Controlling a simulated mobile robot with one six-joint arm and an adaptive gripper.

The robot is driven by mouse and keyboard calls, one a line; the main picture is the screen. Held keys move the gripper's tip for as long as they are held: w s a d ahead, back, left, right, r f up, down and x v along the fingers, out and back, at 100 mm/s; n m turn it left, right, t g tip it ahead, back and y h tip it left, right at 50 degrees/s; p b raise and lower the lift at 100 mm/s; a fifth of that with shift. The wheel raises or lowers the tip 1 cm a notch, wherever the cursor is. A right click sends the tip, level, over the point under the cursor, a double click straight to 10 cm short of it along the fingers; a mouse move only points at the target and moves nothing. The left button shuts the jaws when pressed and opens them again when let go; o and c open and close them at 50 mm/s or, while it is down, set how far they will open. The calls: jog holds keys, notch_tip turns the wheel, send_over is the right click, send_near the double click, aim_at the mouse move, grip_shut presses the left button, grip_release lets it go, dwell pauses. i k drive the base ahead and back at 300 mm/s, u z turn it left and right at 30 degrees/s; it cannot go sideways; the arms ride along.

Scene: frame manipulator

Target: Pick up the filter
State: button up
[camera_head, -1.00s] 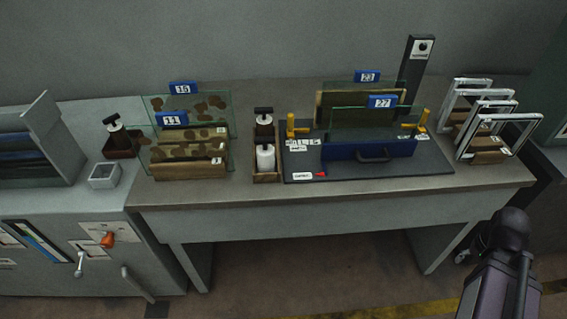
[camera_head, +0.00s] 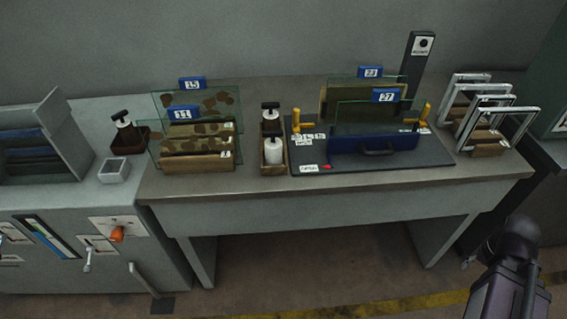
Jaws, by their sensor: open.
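No fingers of my gripper show; only a dark part of my arm is at the lower right. I cannot tell for certain which thing is the filter. Glass panels with blue number tags stand upright on the table: a left pair in a wooden rack (camera_head: 195,162), with tags (camera_head: 185,112) reading 11 and seemingly 15. Several white-rimmed frames (camera_head: 495,100) stand at the right end of the table.
A tall black post (camera_head: 416,65) rises at the back. A grey cabinet (camera_head: 75,225) with levers adjoins the left. The table's front strip (camera_head: 340,185) is clear.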

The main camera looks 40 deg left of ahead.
aim_at(273, 144)
jog(key=k, duration=1.45)
jog(key=u, duration=1.95)
jog(key=i, duration=1.05)
jog(key=z, duration=0.1)
